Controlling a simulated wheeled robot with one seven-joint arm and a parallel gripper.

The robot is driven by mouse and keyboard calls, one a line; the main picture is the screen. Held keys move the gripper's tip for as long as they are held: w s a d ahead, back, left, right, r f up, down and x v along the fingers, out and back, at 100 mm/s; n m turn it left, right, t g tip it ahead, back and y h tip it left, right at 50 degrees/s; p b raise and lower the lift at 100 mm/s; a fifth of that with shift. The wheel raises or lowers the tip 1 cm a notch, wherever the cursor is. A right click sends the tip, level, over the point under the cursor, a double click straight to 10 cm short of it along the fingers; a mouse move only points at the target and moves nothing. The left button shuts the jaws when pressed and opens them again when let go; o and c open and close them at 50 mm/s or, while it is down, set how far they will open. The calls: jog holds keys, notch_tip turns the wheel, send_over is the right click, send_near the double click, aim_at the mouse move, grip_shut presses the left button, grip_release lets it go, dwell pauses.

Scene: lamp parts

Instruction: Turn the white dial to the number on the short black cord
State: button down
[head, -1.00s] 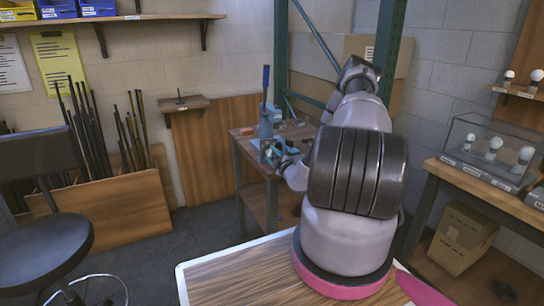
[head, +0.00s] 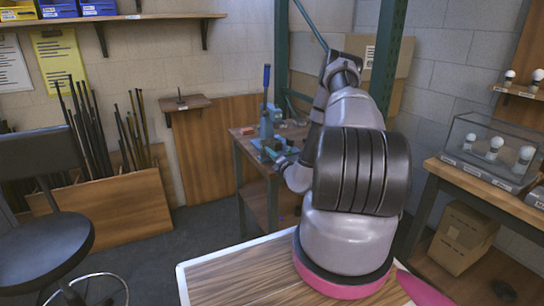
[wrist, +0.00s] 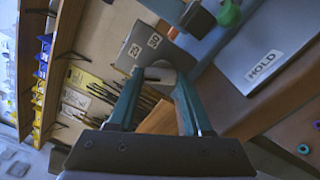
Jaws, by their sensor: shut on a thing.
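My gripper shows in the wrist view (wrist: 161,75), with two teal fingers a small gap apart. A pale grey piece (wrist: 137,32) with small number labels lies at the fingertips, and part of it shows between them. In the head view my gripper is at the workbench beside the blue-handled press (head: 266,105), partly hidden by my arm. I cannot make out a short black cord or its number in either view.
The press stands on a wooden workbench (head: 257,173). Long black rods (head: 90,130) stand in a wooden rack at left. A black stool (head: 45,245) is at front left.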

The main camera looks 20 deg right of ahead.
jog(key=shift+f+n, duration=0.15)
jog(key=shift+n, duration=1.85)
jog(key=shift+c, duration=1.6)
grip_release()
jog(key=shift+s, duration=0.1)
jog(key=s, duration=1)
jog(key=shift+s+d, duration=0.2)
jog(key=shift+s, duration=0.15)
